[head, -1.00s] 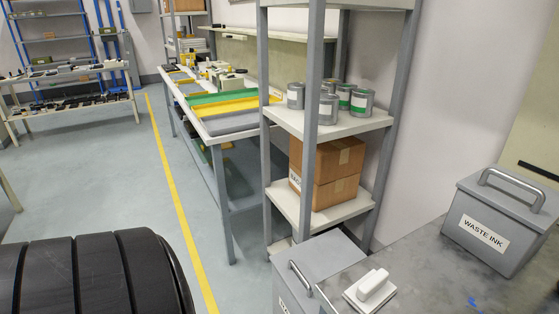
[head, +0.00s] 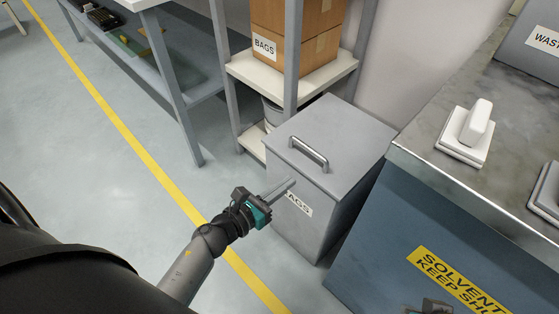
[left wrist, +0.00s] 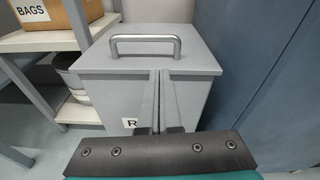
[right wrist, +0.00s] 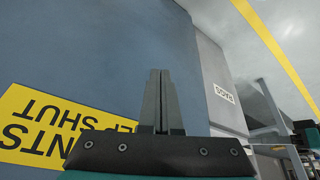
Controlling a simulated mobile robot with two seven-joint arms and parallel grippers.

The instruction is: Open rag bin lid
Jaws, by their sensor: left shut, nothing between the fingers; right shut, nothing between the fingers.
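The rag bin (head: 302,228) is a grey box on the floor with a partly covered "RAGS" label. Its flat lid (head: 345,135) is closed and carries a silver bar handle (head: 309,154). The handle also shows in the left wrist view (left wrist: 145,38). My left gripper (head: 291,182) is shut and empty in front of the bin's label, below the handle. In the left wrist view its fingertips (left wrist: 159,75) are near the lid's front edge; I cannot tell whether they touch. My right gripper (right wrist: 160,74) is shut and empty, facing the blue cabinet (right wrist: 110,60).
A blue solvent cabinet (head: 400,215) with a grey top stands right of the bin. A white-handled block (head: 470,135) and a waste ink box (head: 535,45) are on top. A shelf (head: 290,77) with boxes (head: 298,35) stands behind. Floor at the left is clear.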

